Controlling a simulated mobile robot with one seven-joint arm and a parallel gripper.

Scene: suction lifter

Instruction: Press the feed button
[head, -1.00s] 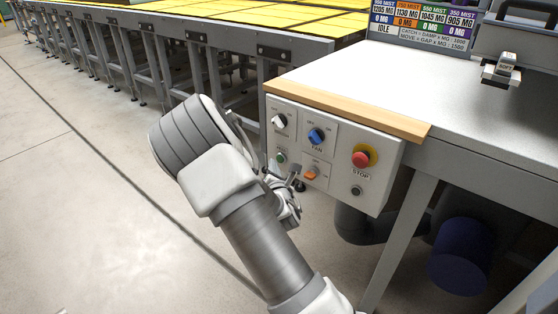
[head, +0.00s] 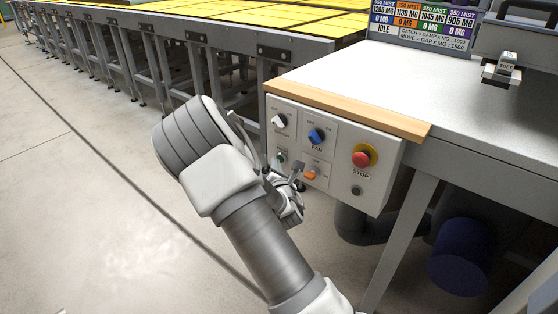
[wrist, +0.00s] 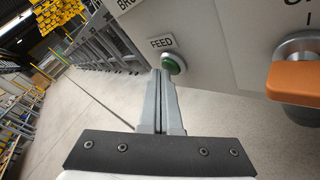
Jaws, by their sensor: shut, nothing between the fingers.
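The feed button is a round green button (wrist: 173,64) under a "FEED" label in the wrist view. In the head view my gripper (head: 297,176) is close in front of the panel.
An orange switch (wrist: 297,83) is right of the button. A white knob (head: 280,121), a blue fan knob (head: 317,136) and a red stop button (head: 362,159) are also on the panel. The worktable (head: 380,80) is above. The floor at left is clear.

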